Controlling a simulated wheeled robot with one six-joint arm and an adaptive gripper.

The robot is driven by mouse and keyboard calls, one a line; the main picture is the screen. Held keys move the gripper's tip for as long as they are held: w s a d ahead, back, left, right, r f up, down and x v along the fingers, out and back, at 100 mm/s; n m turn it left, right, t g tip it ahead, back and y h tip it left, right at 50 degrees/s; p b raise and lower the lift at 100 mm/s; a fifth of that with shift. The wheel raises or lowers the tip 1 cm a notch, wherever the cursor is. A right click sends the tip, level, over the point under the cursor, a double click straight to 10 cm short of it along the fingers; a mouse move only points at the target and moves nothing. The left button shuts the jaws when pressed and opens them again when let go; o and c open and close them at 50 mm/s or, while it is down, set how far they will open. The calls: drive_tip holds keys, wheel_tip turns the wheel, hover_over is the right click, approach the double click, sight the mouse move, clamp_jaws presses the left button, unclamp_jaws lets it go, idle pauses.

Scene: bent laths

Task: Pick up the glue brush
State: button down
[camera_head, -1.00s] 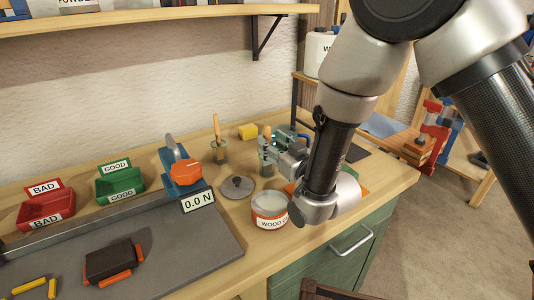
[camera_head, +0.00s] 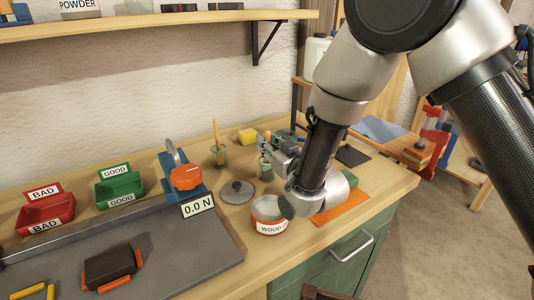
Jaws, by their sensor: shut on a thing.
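A brush with a wooden handle (camera_head: 267,135) stands upright at a small glass jar (camera_head: 265,171) on the bench. My gripper (camera_head: 265,147) is shut on this brush's handle, just above the jar; the fingers hide part of the handle. A second wooden-handled brush (camera_head: 217,131) stands in another glass jar (camera_head: 219,156) to the left, apart from my gripper. I cannot tell from any label which of the two is the glue brush. The lower end of the held brush is too small to make out.
An open wood glue tin (camera_head: 270,226) stands in front, close under my wrist, its lid (camera_head: 237,191) to the left. A yellow block (camera_head: 248,135) lies behind. A force gauge (camera_head: 186,178), green bin (camera_head: 120,188) and red bin (camera_head: 46,212) are further left.

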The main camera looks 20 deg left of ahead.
drive_tip(key=shift+r, duration=0.1)
wheel_tip(320, 180, up, 10)
drive_tip(key=shift+f, duration=0.1)
idle(0.4)
idle(2.2)
